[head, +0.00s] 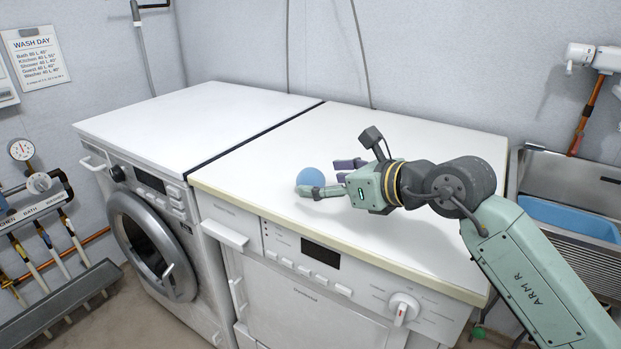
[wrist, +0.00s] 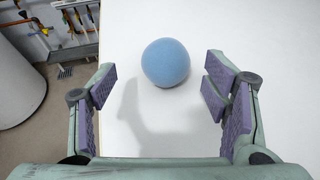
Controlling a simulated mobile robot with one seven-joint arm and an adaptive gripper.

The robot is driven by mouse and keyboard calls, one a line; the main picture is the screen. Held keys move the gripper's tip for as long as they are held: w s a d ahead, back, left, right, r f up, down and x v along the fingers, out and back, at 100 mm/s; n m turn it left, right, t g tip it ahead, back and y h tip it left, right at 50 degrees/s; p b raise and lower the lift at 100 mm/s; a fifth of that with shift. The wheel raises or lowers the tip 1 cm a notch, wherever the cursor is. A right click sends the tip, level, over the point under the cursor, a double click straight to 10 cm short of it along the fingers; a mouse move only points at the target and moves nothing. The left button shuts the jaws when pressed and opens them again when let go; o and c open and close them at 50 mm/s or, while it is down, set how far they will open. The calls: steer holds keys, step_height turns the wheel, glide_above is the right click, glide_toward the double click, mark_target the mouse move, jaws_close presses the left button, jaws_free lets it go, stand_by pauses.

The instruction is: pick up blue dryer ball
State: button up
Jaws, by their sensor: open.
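The blue dryer ball (head: 315,181) rests on the white top of the right-hand machine, near its front edge. In the wrist view the ball (wrist: 166,63) lies ahead, between the lines of the two fingers and slightly beyond their tips. My gripper (head: 327,177) is open and empty, low over the top, coming from the right with its fingers towards the ball. In the wrist view my gripper (wrist: 162,85) shows purple pads spread wider than the ball. In the head view a finger partly covers the ball's lower right; contact cannot be told.
The white machine top (head: 410,145) is otherwise clear. A dark seam divides it from the left washer's top (head: 200,118). A sink with a blue basin (head: 568,218) stands at the right. Pipes and a gauge (head: 21,150) are on the left wall.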

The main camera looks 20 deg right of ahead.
mark_target(320, 178)
steer(key=x, duration=0.1)
steer(key=p+x, duration=0.1)
steer(key=x, duration=0.1)
steer(key=shift+w+d, duration=0.1)
steer(key=shift+w, duration=0.45)
steer(key=shift+w+f+p, duration=0.3)
steer(key=shift+w, duration=0.2)
steer(key=shift+c, duration=0.4)
steer(key=c, duration=1.1)
